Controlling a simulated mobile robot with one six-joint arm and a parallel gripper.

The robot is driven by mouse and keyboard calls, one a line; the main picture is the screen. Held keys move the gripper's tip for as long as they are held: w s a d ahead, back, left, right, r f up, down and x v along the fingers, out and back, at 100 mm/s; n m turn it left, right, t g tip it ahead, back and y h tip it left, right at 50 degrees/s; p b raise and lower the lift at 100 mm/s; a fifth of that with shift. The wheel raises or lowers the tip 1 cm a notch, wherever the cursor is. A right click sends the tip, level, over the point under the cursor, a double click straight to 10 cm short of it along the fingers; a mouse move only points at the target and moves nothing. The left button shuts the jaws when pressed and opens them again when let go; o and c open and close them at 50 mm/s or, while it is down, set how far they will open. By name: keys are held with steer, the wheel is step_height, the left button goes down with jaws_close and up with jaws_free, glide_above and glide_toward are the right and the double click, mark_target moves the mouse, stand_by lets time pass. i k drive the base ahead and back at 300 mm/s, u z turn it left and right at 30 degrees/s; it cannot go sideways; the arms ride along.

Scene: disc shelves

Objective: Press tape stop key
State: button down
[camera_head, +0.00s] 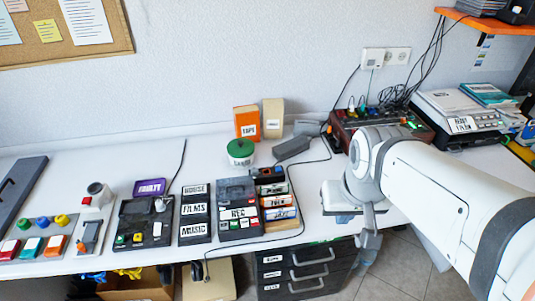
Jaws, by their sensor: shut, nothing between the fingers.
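A dark tape-recorder-like device (238,190) with a REC label and small red and white keys stands near the table's front edge, left of my arm. The key markings are too small to read, so I cannot tell which key is the stop key. My gripper (366,262) is shut and empty. It points down at the table's front edge, right of both devices and apart from them.
Black label plates (195,211) stand between the two devices, and a box of tapes (280,214) is right of the REC device. A cable runs across the table beside it. Drawers (300,272) are below the table. A red equipment box (390,125) stands at the back right.

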mark_target(244, 222)
steer(key=z, duration=0.95)
steer(key=k, duration=1.25)
steer(key=u, duration=1.7)
steer(key=i, duration=1)
